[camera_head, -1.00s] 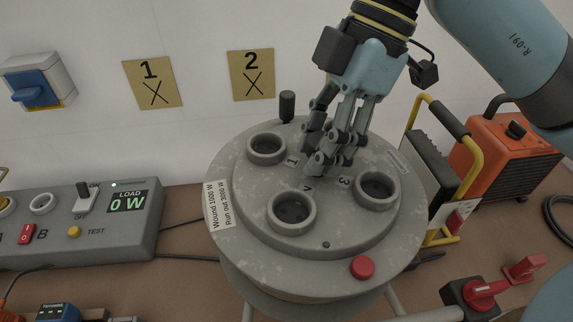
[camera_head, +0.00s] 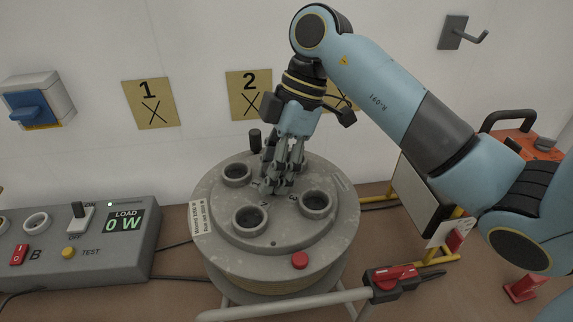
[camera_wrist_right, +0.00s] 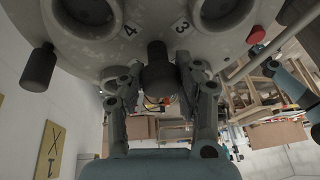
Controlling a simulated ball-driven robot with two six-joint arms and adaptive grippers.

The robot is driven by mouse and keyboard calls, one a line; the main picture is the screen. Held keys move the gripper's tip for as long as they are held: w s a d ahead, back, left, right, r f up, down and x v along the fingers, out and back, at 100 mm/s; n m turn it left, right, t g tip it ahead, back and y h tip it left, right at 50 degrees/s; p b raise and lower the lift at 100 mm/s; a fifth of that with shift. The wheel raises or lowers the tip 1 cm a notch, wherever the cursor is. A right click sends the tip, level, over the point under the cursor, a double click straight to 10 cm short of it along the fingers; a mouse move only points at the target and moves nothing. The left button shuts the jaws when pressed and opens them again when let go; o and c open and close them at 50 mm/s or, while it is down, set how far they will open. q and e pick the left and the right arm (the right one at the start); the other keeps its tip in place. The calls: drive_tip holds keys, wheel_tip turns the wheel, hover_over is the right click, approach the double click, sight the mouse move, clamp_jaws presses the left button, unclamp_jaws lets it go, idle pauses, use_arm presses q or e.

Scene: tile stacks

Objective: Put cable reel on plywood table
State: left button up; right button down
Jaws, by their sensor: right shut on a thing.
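The cable reel (camera_head: 330,240) is a grey round drum with several sockets, a red button and a tubular frame. It stands or hangs over the brown wood-coloured tabletop (camera_head: 179,278); I cannot tell whether its frame touches the top. My right gripper (camera_head: 277,186) comes down from above and is shut on the reel near the middle of its top face. In the right wrist view the fingers (camera_wrist_right: 160,85) close around a dark knob (camera_wrist_right: 157,68) on the reel (camera_wrist_right: 150,25). My left gripper is not in view.
A grey load box (camera_head: 95,250) reading 0 W stands at the left. A yellow-framed panel (camera_head: 420,195) and an orange heater (camera_head: 512,150) stand at the right, partly behind my arm. Plates mark the wall behind.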

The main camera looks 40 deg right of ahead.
drive_tip(key=shift+w+f, duration=0.1)
drive_tip(key=shift+w, duration=0.25)
drive_tip(key=shift+f+p, duration=0.3)
drive_tip(key=shift+f, duration=1.6)
drive_tip(key=c, duration=0.9)
unclamp_jaws()
drive_tip(key=shift+s+f, duration=0.1)
drive_tip(key=shift+s, duration=0.1)
drive_tip(key=b+v, duration=0.1)
drive_tip(key=v, duration=1.1)
drive_tip(key=shift+a, duration=0.1)
